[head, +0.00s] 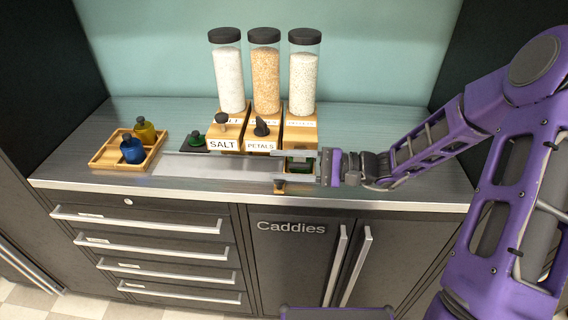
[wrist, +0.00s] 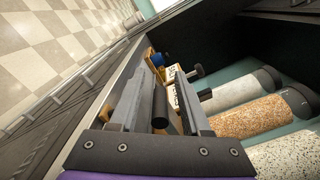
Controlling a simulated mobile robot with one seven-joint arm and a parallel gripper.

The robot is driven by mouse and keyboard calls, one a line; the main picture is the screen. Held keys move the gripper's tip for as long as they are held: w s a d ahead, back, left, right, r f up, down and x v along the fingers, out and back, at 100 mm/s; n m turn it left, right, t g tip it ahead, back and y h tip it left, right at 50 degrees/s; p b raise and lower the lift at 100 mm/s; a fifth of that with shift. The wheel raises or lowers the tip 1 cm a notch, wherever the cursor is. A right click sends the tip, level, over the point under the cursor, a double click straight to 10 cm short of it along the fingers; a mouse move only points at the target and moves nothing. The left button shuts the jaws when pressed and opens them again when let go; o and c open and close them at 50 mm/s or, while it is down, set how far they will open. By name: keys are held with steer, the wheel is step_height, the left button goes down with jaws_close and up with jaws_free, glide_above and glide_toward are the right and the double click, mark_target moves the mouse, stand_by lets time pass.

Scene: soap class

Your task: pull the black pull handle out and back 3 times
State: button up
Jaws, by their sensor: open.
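Black pull handle: a dark handle (head: 261,128) stands out from the front of the PETALS dispenser in the head view. In the wrist view a black cylinder (wrist: 161,108) shows between the two grey fingers; I cannot tell for sure whether it is that same handle. My gripper (head: 283,166) is open, reaching in from the right in front of the dispensers, with its fingers pointing left. In the wrist view my gripper (wrist: 155,85) has a clear gap between its fingers. The lower front of the right dispenser is partly hidden behind my gripper.
The SALT dispenser (head: 222,145) has a round knob. Three clear tubes, including the right one (head: 302,82), stand on the dispensers. A wooden tray (head: 107,157) with a blue bottle (head: 132,150) and a yellow bottle (head: 145,130) sits on the left. The counter's front edge (head: 340,202) lies close below my gripper.

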jaws_close()
steer(key=shift+f, duration=0.1)
steer(key=shift+s+f, duration=0.15)
steer(key=shift+f, duration=0.05)
stand_by(1.0)
